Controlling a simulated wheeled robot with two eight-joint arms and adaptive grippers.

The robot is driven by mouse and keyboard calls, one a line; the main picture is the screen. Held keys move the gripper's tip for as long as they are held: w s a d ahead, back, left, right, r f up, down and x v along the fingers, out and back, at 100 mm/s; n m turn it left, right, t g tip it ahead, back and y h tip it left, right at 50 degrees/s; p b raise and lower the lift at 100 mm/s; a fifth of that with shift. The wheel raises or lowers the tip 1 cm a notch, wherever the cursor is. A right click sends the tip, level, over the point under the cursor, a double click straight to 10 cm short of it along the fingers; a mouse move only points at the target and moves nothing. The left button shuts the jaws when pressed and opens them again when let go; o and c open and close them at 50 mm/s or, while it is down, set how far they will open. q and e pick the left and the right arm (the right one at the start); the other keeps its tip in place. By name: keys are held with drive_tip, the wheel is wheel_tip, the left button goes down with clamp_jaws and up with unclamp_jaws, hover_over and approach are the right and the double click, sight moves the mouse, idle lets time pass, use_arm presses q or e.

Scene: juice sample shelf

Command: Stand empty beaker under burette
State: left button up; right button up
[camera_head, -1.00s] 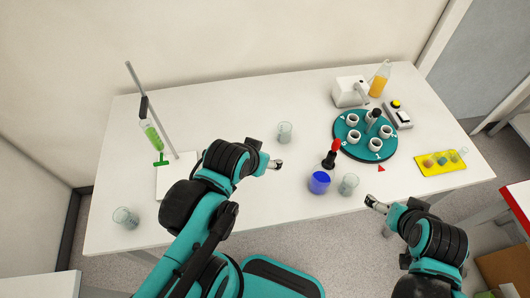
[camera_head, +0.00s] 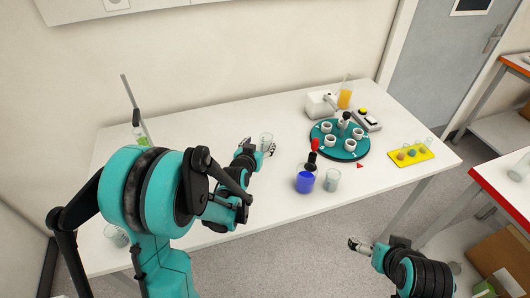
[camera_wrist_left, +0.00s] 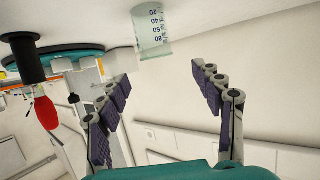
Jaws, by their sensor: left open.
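An empty clear beaker (camera_head: 266,141) stands near the middle of the table, and it shows with its printed scale in the left wrist view (camera_wrist_left: 152,31). My left gripper (camera_head: 259,148) is at this beaker. In the left wrist view its fingers (camera_wrist_left: 161,75) are spread and empty, with the beaker just beyond the tips. The burette (camera_head: 138,130) with green liquid hangs on its stand at the left back. My left arm hides its lower part and the stand's base. My right gripper (camera_head: 357,246) is off the table's front edge, its finger opening unclear.
A beaker of blue liquid (camera_head: 305,182) and another clear beaker (camera_head: 332,181) stand right of my left gripper. A teal round rack (camera_head: 340,153) and yellow tray (camera_head: 412,157) are further right. Another beaker (camera_head: 115,236) is partly behind my left arm.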

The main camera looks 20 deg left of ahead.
sight(266, 138)
use_arm(q)
drive_tip(key=x, duration=0.2)
drive_tip(key=b+x, duration=0.1)
drive_tip(key=x, duration=0.2)
drive_tip(key=b+x, duration=0.1)
drive_tip(key=x, duration=0.2)
drive_tip(key=shift+d+f, duration=0.2)
drive_tip(key=shift+f, duration=0.25)
drive_tip(key=shift+s+r, duration=0.1)
drive_tip(key=shift+s, duration=0.05)
drive_tip(key=shift+c, duration=0.6)
drive_tip(key=c, duration=1.2)
